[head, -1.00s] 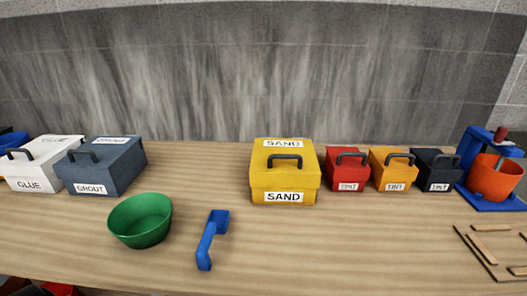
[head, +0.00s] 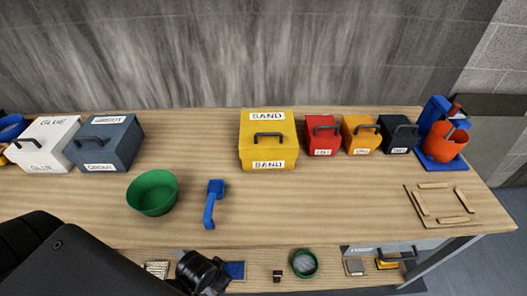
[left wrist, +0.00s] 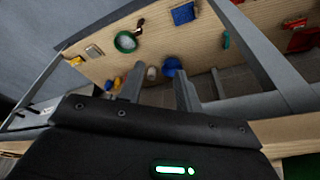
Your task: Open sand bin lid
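The yellow sand bin (head: 267,140) stands upright at the back middle of the table in the head view. Its lid (head: 268,128) is down and shut, with a dark handle (head: 269,135) on it and SAND labels on the top and front. My left arm comes in at the lower left of the head view, well away from the bin; its fingers are not clear there. In the left wrist view my left gripper (left wrist: 160,85) has its two fingers apart with nothing between them, above the lower shelf area. The sand bin is not seen in that view. My right gripper is not in view.
Red (head: 321,135), orange (head: 360,135) and dark (head: 398,135) tint bins stand right of the sand bin. Grout (head: 110,143) and glue (head: 45,146) bins stand left. A green bowl (head: 153,193) and blue scoop (head: 212,204) lie in front. A lower shelf (head: 330,278) holds small items.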

